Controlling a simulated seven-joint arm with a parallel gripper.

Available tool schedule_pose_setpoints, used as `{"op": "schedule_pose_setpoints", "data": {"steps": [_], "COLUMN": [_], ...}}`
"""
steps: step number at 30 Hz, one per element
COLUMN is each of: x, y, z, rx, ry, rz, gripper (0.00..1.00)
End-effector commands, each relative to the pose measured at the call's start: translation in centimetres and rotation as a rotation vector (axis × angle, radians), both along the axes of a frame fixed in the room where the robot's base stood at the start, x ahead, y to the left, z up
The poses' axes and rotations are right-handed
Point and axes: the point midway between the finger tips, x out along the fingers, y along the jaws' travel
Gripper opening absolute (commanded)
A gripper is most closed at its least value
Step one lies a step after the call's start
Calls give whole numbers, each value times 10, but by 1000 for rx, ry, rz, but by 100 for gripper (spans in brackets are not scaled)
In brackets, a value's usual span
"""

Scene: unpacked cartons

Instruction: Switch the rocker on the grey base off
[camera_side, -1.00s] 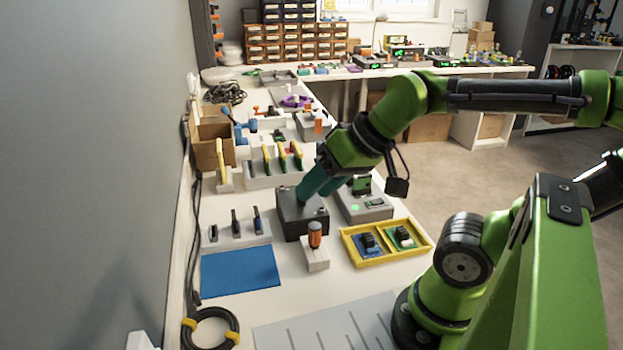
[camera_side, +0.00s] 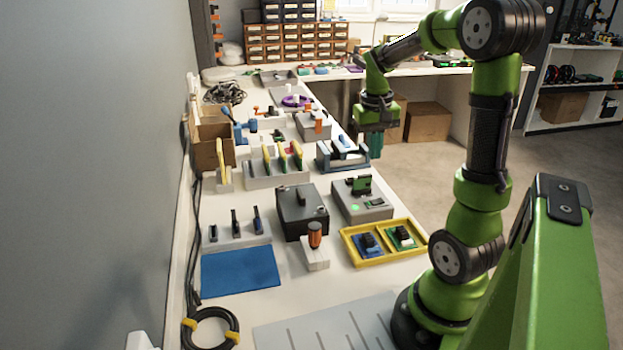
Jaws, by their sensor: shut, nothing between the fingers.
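A light grey base (camera_side: 374,213) stands on the bench right of centre, with a lit green lamp, a dark green upright part (camera_side: 360,184) and a small dark panel on top. A dark box (camera_side: 302,226) with a raised black piece (camera_side: 301,197) stands just left of it. A smaller grey box with an orange piece (camera_side: 318,122) is farther back. Which piece is the rocker, and its tilt, is too small to tell. My gripper (camera_side: 376,150) has teal fingers, shut and empty, pointing down. It hangs behind and above the light grey base, apart from everything.
A yellow tray (camera_side: 385,259) with two small boards sits in front of the light grey base. An orange-handled tool (camera_side: 315,236) stands in a white block in front of the dark box. A blue-and-grey rack (camera_side: 342,154) is near my gripper. A blue mat (camera_side: 240,271) lies front left.

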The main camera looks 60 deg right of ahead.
Motion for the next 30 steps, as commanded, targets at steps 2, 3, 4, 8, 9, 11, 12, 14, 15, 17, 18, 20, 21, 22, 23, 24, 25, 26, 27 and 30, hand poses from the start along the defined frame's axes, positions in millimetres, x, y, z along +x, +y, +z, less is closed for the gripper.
{"op": "schedule_pose_setpoints", "data": {"steps": [2,3,4,8,9,11,12,14,15,17,18,20,21,22,23,24,25,26,27,30], "x": [-4,-4,-5,-7,-7,-7,-7,-7,-7,-7,-7,-8,-8,-9,-10,-10,-11,-11,-12,-14], "y": [-13,-15,-15,-13,-13,-12,-12,-12,-12,-12,-12,-13,-13,-13,-14,-14,-15,-15,-16,-18], "z": [3,7,10,9,9,9,9,9,9,7,5,0,-6,-10,-15,-23,-30,-36,-45,-67], "rx": [-6,-10,-12,-1,-2,-3,-3,-2,-2,-2,-2,0,0,1,2,1,2,2,2,3], "ry": [43,52,57,68,67,67,67,66,66,66,67,69,69,69,69,70,71,70,70,71], "rz": [6,17,24,40,41,41,41,41,41,41,41,40,39,40,39,39,40,39,39,39], "gripper": [0,0,0,0,0,0,0,0,0,0,0,0,0,0,0,0,0,0,0,0]}}
